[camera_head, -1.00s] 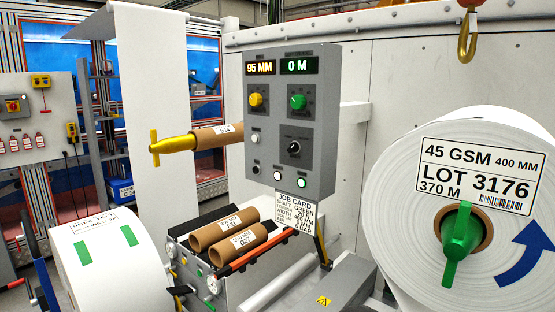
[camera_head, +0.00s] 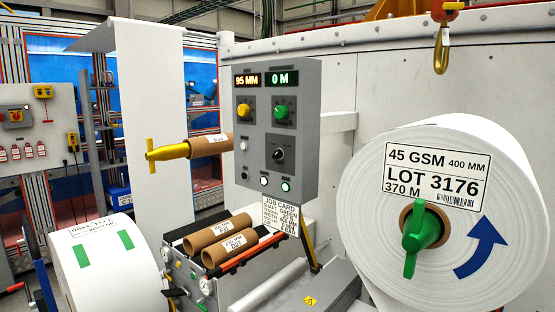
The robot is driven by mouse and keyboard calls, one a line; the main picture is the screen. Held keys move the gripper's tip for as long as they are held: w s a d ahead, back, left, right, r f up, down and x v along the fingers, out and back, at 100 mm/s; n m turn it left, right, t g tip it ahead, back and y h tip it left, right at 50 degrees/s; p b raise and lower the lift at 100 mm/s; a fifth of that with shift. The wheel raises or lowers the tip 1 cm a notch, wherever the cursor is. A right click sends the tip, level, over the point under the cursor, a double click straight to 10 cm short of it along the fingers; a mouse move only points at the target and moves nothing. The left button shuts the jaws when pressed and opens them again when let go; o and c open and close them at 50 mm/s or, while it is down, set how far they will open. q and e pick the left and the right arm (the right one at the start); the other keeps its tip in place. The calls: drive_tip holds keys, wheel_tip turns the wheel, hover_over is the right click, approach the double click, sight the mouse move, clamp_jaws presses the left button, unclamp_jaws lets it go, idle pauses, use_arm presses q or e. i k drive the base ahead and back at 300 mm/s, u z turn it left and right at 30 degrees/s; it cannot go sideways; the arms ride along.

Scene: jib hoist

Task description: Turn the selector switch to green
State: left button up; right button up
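The grey control box (camera_head: 303,130) hangs in the middle of the view, with displays reading 95 MM and 0 M. A black selector switch (camera_head: 278,155) sits on its lower right plate; its pointer direction is too small to tell. A yellow knob (camera_head: 244,110) and a green knob (camera_head: 282,113) sit above it. A white button (camera_head: 244,145) is at the left, and a black, a white and a green button (camera_head: 286,187) run along the bottom. A job card (camera_head: 284,214) below mentions GREEN. Neither gripper is in view.
A large paper roll (camera_head: 375,240) with a green shaft handle (camera_head: 420,238) stands at the right. A hook (camera_head: 441,50) hangs above it. Cardboard cores (camera_head: 216,232) lie on a rack below the box. A yellow shaft (camera_head: 165,153) sticks out left. Another roll (camera_head: 105,270) stands at lower left.

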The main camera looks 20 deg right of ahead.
sight(279, 154)
drive_tip(key=i, duration=0.85)
drive_tip(key=u, duration=0.05)
